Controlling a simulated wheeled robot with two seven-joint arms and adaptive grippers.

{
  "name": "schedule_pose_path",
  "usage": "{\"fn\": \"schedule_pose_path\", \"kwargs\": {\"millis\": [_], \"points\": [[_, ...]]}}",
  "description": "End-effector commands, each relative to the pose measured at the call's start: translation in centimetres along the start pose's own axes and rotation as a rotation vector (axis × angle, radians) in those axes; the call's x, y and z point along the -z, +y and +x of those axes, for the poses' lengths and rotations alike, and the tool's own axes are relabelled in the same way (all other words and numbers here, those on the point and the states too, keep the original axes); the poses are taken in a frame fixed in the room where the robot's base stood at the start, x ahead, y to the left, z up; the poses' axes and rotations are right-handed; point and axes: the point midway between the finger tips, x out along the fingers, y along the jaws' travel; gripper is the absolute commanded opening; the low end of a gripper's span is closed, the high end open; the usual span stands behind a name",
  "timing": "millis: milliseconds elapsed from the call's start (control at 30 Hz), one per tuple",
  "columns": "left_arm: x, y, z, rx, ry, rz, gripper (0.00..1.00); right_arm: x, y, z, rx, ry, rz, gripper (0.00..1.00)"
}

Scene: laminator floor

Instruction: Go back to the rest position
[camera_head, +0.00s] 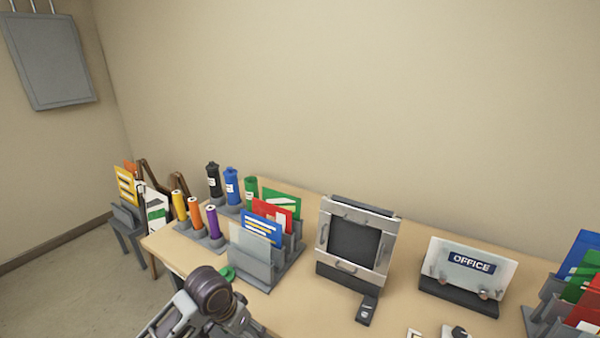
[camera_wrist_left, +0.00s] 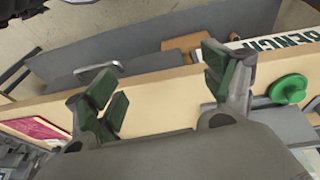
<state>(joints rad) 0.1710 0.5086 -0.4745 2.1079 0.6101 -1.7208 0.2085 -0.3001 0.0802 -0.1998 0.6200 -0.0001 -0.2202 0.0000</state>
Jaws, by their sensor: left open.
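My left gripper (camera_wrist_left: 162,80) shows in the left wrist view with its two green-padded fingers spread apart and nothing between them. The wooden table edge (camera_wrist_left: 160,98) runs behind the fingers. In the head view my left arm comes in at the bottom left, in front of the table (camera_head: 300,300); its fingers are hidden or cannot be made out there. A round green piece (camera_wrist_left: 290,88) shows right of the fingers in the wrist view. My right gripper is not in view.
On the table stand colored cylinders (camera_head: 212,222) in holders, a card rack (camera_head: 262,270), a framed grey device (camera_head: 355,245), a small dark remote-like piece (camera_head: 367,310), an OFFICE sign (camera_head: 470,262) and another card rack (camera_head: 545,318) at right. A grey cabinet (camera_head: 50,60) hangs on the wall.

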Motion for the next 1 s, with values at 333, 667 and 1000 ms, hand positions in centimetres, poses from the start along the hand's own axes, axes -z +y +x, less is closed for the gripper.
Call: {"fn": "schedule_pose_path", "kwargs": {"millis": [333,667,1000], "points": [[-2.5,2.1,0.9,-0.005,0.064,-0.041,0.83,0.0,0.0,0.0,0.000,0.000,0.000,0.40],[-5.5,2.5,1.0,0.024,0.106,-0.108,0.83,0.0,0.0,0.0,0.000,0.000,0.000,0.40],[-9.8,1.6,0.7,0.086,0.118,-0.196,0.83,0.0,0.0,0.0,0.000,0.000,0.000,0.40]]}}
